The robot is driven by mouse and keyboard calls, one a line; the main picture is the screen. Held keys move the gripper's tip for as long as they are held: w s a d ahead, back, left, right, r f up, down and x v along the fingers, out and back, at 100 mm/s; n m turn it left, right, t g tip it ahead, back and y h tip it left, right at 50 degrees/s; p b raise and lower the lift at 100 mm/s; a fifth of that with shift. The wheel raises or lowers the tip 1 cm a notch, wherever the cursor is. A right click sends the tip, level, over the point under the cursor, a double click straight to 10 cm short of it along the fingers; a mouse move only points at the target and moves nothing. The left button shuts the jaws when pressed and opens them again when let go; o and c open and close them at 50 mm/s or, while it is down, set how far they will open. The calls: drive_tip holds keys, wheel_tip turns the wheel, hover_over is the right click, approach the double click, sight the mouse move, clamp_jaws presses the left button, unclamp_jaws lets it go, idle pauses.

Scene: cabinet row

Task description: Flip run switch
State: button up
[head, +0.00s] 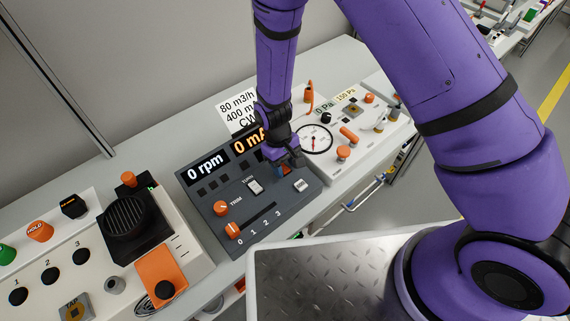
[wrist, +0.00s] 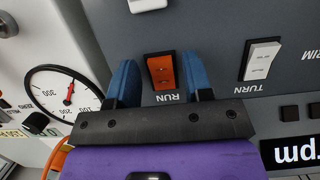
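The run switch (wrist: 161,71) is an orange rocker in a dark frame, with the word RUN beside it in the wrist view. It sits on a dark grey panel (head: 210,208), whose displays read 0 rpm and 0 mA. In the head view my gripper (head: 288,165) is over the panel's right part and mostly hides the switch. In the wrist view my gripper (wrist: 161,82) is open, with one blue finger on each side of the switch and visible gaps between. I cannot tell whether the fingertips touch the panel.
A white TURN rocker (head: 255,186) is left of my gripper, and a white button (head: 300,184) is close by. Orange TRIM knob (head: 221,208) and a slider (head: 233,230) are further left. A white panel with a round gauge (head: 315,139) stands on the right.

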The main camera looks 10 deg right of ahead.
drive_tip(key=shift+r, duration=0.1)
drive_tip(key=v, duration=1)
drive_tip(key=shift+r, duration=0.25)
drive_tip(key=shift+w, duration=0.1)
